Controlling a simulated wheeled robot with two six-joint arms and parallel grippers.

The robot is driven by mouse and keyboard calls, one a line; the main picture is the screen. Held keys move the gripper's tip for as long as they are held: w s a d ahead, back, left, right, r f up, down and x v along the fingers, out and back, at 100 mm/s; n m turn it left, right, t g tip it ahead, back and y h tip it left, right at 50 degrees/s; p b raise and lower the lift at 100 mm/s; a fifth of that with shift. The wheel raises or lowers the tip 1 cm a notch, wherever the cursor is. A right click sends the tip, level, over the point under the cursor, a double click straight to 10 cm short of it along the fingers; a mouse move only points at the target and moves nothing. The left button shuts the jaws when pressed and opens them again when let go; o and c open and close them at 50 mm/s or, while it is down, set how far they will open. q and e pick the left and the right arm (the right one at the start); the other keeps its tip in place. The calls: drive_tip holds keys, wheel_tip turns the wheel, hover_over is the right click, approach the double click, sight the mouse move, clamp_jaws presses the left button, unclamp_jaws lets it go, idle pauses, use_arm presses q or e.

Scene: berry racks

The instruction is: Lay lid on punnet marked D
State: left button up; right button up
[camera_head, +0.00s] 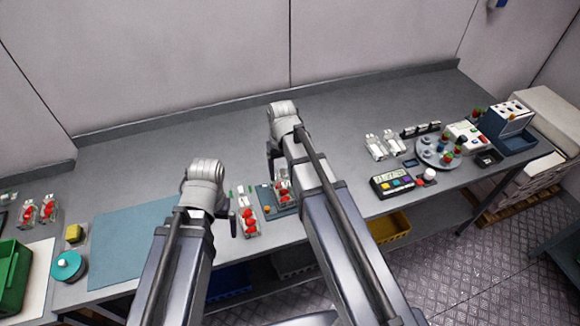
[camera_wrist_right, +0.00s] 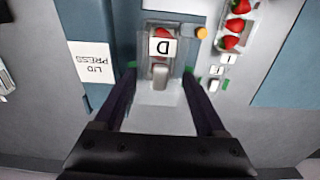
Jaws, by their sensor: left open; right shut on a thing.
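The punnet marked D (camera_wrist_right: 158,62) holds red berries and bears a white label with a D. In the head view it (camera_head: 283,190) sits on a small blue stand, partly behind my right arm. My right gripper (camera_wrist_right: 160,82) is shut on a pale, see-through lid (camera_wrist_right: 158,118), which lies between its fingers. The lid is apart from the label in the wrist picture; its height over the punnet is hard to tell. In the head view the lid is hidden. My left gripper (camera_head: 208,222) is open and empty, left of the uncovered berry punnets.
A strawberry punnet (camera_head: 249,222) stands just left of the blue stand (camera_head: 285,209). A plate marked LID PRESS (camera_wrist_right: 90,62) is beside it in the wrist view. A blue mat (camera_head: 125,245), green crate (camera_head: 12,275) and teal round tub (camera_head: 68,266) lie left. The bench behind is clear.

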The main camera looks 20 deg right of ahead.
drive_tip(key=shift+a, duration=0.1)
use_arm(q)
drive_tip(key=shift+f, duration=0.2)
use_arm(e)
drive_tip(key=shift+f, duration=0.15)
use_arm(q)
wheel_tip(320, 180, down, 6)
drive_tip(key=b, duration=0.6)
drive_tip(key=shift+r, duration=0.15)
use_arm(e)
wheel_tip(320, 180, down, 6)
drive_tip(key=shift+r, duration=0.15)
use_arm(q)
drive_tip(key=shift+f+b, duration=0.25)
drive_tip(key=shift+b, duration=0.05)
use_arm(e)
drive_tip(key=shift+f, duration=0.3)
idle(0.5)
idle(0.3)
drive_tip(key=o, duration=1.2)
use_arm(q)
drive_tip(key=shift+r, duration=0.15)
use_arm(e)
drive_tip(key=shift+o, duration=0.2)
drive_tip(key=shift+r, duration=0.15)
drive_tip(key=shift+r+p, duration=3.45)
drive_tip(key=shift+p, duration=0.1)
use_arm(q)
wheel_tip(320, 180, up, 7)
